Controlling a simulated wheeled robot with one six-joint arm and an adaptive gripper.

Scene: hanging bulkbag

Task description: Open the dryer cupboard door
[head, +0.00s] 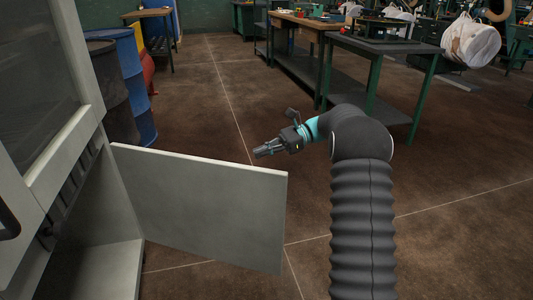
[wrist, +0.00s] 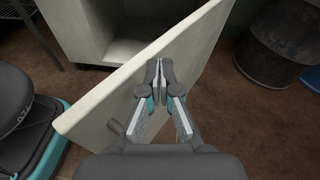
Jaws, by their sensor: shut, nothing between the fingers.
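The dryer cupboard door (head: 205,208) is a pale grey panel at the lower left in the head view. It stands swung out from the cupboard (head: 95,268), whose inside is partly visible.
A dark drum (head: 112,92) and a blue drum (head: 135,85) stand behind the cupboard at the left; a dark drum (wrist: 283,45) shows at the right in the wrist view. Workbenches (head: 375,80) stand at the back right. The brown floor (head: 450,185) between is clear.

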